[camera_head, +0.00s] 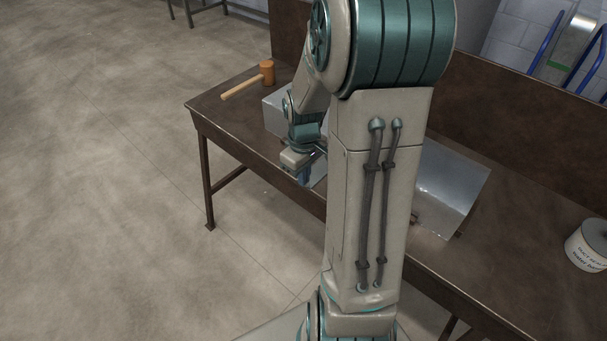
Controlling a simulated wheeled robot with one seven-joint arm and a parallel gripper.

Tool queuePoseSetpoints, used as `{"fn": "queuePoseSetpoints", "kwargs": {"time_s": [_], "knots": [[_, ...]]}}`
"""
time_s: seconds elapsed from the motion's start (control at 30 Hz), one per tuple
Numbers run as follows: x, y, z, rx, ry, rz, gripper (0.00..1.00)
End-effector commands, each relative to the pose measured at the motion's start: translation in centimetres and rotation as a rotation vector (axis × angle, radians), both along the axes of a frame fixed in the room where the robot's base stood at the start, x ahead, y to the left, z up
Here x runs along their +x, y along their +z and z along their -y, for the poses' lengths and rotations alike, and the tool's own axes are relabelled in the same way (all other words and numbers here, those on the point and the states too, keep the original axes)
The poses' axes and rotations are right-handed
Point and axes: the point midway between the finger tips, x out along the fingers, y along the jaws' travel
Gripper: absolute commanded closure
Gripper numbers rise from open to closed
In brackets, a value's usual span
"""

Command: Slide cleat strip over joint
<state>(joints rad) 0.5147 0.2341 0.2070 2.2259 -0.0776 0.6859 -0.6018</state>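Bent sheet-metal duct pieces lie on the brown workbench (520,235). One grey metal piece (275,112) shows left of my arm and a larger open one (450,185) shows right of it. My arm covers the area between them, so I cannot tell whether they join there. My gripper (305,178) is over the bench's front edge, near the left metal piece. Its fingers are small and partly hidden, and I cannot tell whether they are open or hold anything. I cannot make out a cleat strip.
A mallet with an orange head (267,72) lies at the bench's left end. A white labelled tub (588,245) stands at the right. A raised back panel (520,125) runs behind the bench. The floor at left is clear.

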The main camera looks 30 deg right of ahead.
Motion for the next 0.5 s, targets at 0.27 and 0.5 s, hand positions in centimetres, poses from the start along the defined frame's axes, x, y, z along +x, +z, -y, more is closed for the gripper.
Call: {"fn": "queuePoseSetpoints", "kwargs": {"time_s": [0.27,0.5], "knots": [[0.03,0.01,0.04,0.000,0.000,0.000,1.00],[0.30,0.01,0.76,0.000,-0.002,0.000,1.00]]}}
